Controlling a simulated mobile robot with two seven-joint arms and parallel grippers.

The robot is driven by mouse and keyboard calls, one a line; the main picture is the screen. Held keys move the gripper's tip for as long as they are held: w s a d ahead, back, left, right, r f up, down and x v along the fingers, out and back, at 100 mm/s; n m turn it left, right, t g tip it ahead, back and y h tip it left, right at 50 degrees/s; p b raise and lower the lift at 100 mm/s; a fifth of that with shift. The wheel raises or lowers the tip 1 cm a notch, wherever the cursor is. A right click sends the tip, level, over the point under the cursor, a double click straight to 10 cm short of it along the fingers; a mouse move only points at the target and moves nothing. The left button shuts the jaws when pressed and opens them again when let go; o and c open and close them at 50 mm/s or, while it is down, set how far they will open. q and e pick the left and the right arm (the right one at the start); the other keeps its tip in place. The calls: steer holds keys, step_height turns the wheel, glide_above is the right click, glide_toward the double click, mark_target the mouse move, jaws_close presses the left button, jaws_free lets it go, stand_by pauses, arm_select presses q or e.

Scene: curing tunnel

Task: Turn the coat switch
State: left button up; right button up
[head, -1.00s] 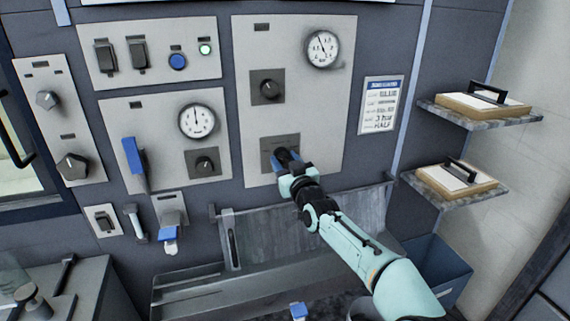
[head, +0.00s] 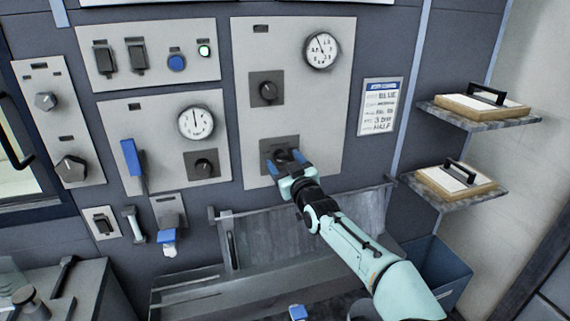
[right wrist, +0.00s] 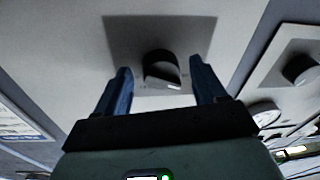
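A dark rotary knob (head: 283,155) on a grey square plate sits low on the tall light panel; I cannot read its label, so I cannot confirm it is the coat switch. My right gripper (head: 285,162) is in front of it. In the right wrist view the right gripper (right wrist: 162,88) is open, with one blue finger on each side of the knob (right wrist: 161,67). Gaps show between fingers and knob, so it is not gripped. A pale mark shows on the knob's lower edge. In the head view the gripper partly hides the knob. My left gripper is not in view.
A second knob (head: 267,90) and a gauge (head: 322,50) are higher on the same panel. A written card (head: 381,106) hangs to the right. A metal trough (head: 240,280) juts out below. Two shelves (head: 480,118) (head: 455,193) hold boards with handles.

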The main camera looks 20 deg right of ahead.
steer(key=shift+s, duration=0.5)
steer(key=s+d+f+b, duration=0.1)
steer(key=s+b, duration=0.2)
steer(key=s, duration=0.9)
steer(key=shift+s+d, duration=0.15)
steer(key=shift+d, duration=0.15)
